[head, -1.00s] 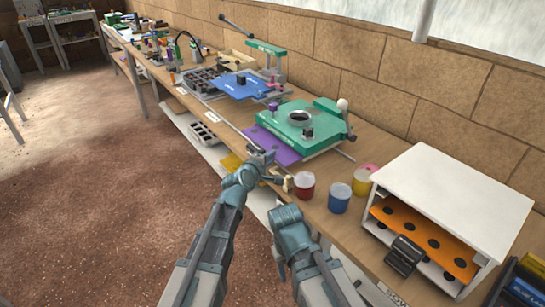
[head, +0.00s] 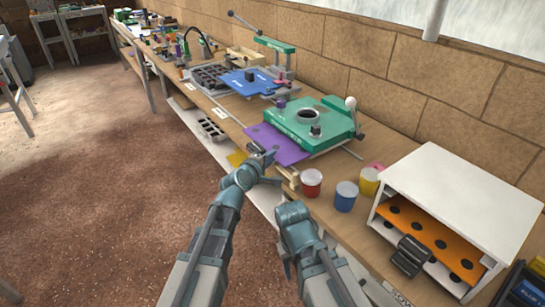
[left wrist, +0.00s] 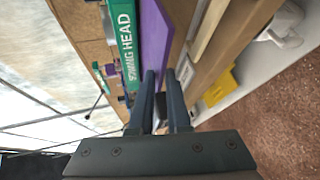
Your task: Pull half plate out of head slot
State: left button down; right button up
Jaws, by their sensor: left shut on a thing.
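The half plate is a flat purple plate (head: 272,140) sticking out of the near-left side of the green head (head: 303,121). Its inner part is hidden inside the head's slot. My left gripper (head: 264,160) is at the plate's near edge, over the bench's front edge. In the left wrist view its fingers (left wrist: 163,90) are close together on the end of the purple plate (left wrist: 156,38), and the green head lettered "HEAD" (left wrist: 124,40) lies to the left. The exact grip is partly hidden by the fingers.
Red (head: 312,183), blue (head: 344,197) and yellow (head: 368,181) cups stand right of the head. A white box (head: 470,195) with an orange plate (head: 430,238) is farther right. A blue plate (head: 248,84) lies beyond. Brown floor is open to the left.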

pick_arm(q)
jog(key=shift+s+a, duration=0.65)
jog(key=shift+a, duration=0.15)
jog(key=shift+s+a, duration=0.2)
jog(key=shift+a, duration=0.1)
jog(key=shift+s+a, duration=0.75)
jog(key=shift+a, duration=0.25)
jog(key=shift+s+a, duration=0.7)
jog(key=shift+a, duration=0.3)
jog(key=shift+s+a, duration=0.2)
jog(key=shift+a, duration=0.1)
jog(key=shift+s+a, duration=0.2)
jog(key=shift+a, duration=0.1)
jog(key=shift+s+a, duration=0.2)
jog(key=shift+a, duration=0.05)
jog(key=shift+s+a, duration=0.45)
jog(key=shift+a, duration=0.25)
